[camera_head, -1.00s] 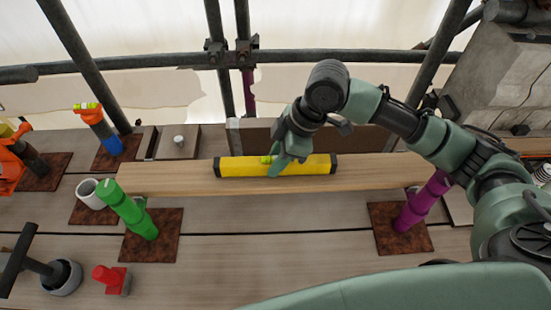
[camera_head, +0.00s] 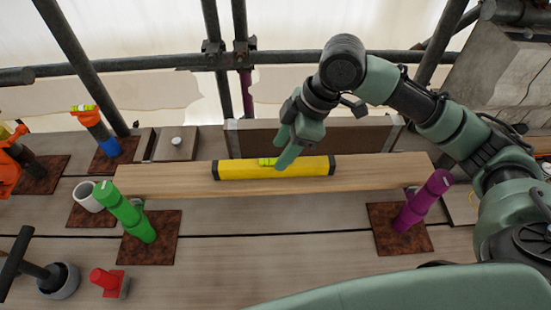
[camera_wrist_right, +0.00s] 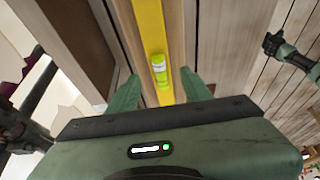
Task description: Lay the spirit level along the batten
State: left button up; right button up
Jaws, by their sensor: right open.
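The yellow spirit level (camera_head: 310,167) with black ends lies flat lengthwise on the wooden batten (camera_head: 395,171). The level (camera_wrist_right: 149,28) and its green vial (camera_wrist_right: 159,72) show below my right gripper in the right wrist view. My right gripper (camera_head: 284,160) is over the level's middle. In the wrist view its two fingers (camera_wrist_right: 160,93) are apart, one on each side of the level, with nothing held; the contact with the level is hidden. A green jointed part at the wrist view's upper right looks like my left arm, with its jaws unclear.
The batten spans between a green post (camera_head: 125,212) and a purple post (camera_head: 421,202) on rusty plates. A brown board (camera_head: 330,138) stands behind it. A white cup (camera_head: 87,196), a red object (camera_head: 106,281) and an orange-topped blue post (camera_head: 100,130) are at left.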

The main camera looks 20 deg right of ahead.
jog(key=v, duration=0.6)
jog(key=shift+r, duration=0.35)
